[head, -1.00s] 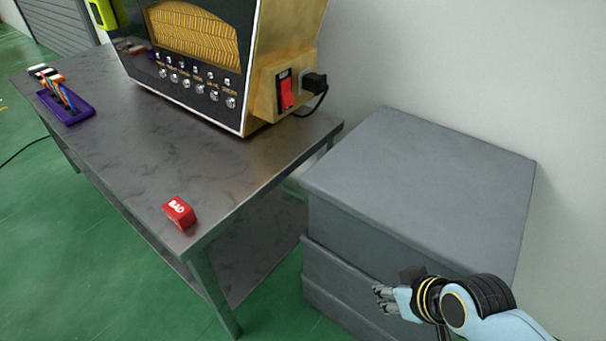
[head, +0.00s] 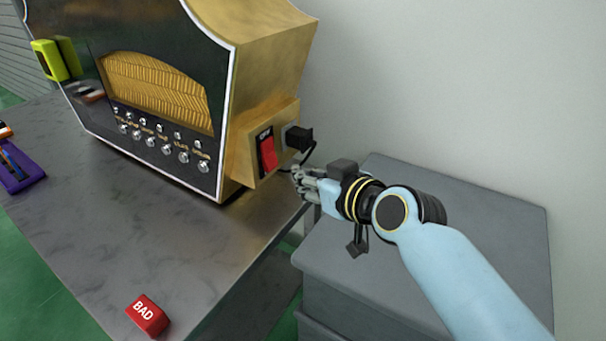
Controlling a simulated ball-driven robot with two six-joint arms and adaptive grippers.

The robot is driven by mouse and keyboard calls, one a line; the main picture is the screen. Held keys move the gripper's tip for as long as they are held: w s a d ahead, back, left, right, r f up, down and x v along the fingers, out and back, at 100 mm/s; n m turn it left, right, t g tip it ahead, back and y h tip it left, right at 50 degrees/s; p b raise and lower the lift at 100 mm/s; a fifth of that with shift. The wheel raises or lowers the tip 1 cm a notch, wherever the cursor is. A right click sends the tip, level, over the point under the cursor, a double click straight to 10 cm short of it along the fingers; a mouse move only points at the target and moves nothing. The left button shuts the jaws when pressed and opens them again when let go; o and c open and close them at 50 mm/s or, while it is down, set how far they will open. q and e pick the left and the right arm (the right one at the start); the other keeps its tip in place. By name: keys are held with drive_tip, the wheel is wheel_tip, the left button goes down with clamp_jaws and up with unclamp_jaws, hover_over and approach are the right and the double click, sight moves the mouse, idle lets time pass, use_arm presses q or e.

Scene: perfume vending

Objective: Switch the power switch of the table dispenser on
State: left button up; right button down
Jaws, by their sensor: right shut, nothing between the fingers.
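The table dispenser (head: 165,90) is a black and gold machine on the metal table, with several silver buttons on its front. Its power switch (head: 267,155) is a red rocker on a gold box on the dispenser's right side. A black plug (head: 299,138) with a cord sits beside the switch. My right gripper (head: 296,178) is shut and empty, just right of and a little below the switch, near the cord. A small gap shows between fingertips and switch; I cannot tell the depth. My left gripper is not in view.
A purple holder (head: 18,172) stands at the left edge. A grey cabinet (head: 470,230) is under my right arm, against the white wall.

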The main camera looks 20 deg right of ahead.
drive_tip(key=b+x, duration=0.3)
drive_tip(key=x, duration=0.4)
drive_tip(key=shift+w+a+f, duration=0.15)
drive_tip(key=shift+w+f, duration=0.05)
drive_tip(key=shift+f, duration=0.05)
drive_tip(key=shift+w+b, duration=0.25)
drive_tip(key=shift+b, duration=0.05)
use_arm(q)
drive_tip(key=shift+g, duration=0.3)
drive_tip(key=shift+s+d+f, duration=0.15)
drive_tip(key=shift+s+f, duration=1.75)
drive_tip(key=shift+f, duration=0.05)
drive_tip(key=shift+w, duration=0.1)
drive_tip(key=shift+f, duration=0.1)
use_arm(e)
drive_tip(key=shift+w+a+f, duration=0.1)
drive_tip(key=shift+w+f, duration=0.05)
